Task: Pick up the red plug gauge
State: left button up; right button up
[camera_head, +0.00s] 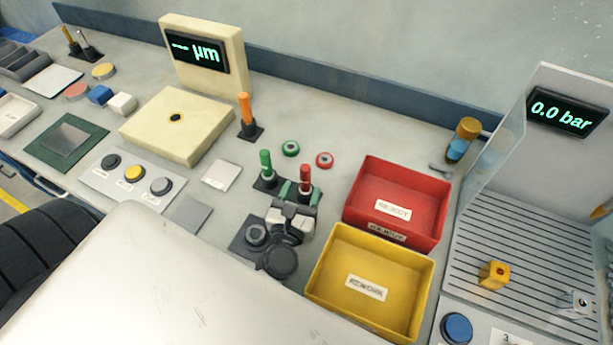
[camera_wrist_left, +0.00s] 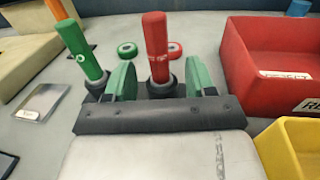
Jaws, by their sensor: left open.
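The red plug gauge (camera_head: 305,178) stands upright in a black holder, right of the green plug gauge (camera_head: 266,164), which stands in its own black holder. In the left wrist view the red plug gauge (camera_wrist_left: 156,48) rises between the two green fingers of my left gripper (camera_wrist_left: 162,80), and the green plug gauge (camera_wrist_left: 82,52) is outside the left finger. My left gripper (camera_head: 295,193) is open around the red gauge's lower part; I cannot tell whether a finger touches it. My right gripper is not in view.
A red REJECT bin (camera_head: 440,215) and a yellow REWORK bin (camera_head: 318,285) stand close on the right. A green ring (camera_head: 291,141) and a red ring (camera_head: 325,153) lie behind the gauges. An orange-handled tool (camera_head: 246,108) stands upright further left.

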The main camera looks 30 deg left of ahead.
aim_at(304, 183)
pick_arm(q)
jog(key=shift+w, duration=0.35)
jog(key=x, duration=0.1)
jog(key=p+x, duration=0.1)
jog(key=x, duration=0.1)
jog(key=p+x, duration=0.1)
jog(key=shift+w+a+r, duration=0.2)
jog(key=shift+a+r, duration=0.05)
jog(key=shift+r, duration=0.05)
jog(key=shift+w+f, duration=0.1)
jog(key=shift+w, duration=0.2)
jog(key=shift+c, duration=0.3)
jog(key=c, duration=0.9)
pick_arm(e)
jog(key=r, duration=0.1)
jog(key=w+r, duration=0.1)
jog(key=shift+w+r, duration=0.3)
pick_arm(q)
jog(key=shift+p, duration=0.3)
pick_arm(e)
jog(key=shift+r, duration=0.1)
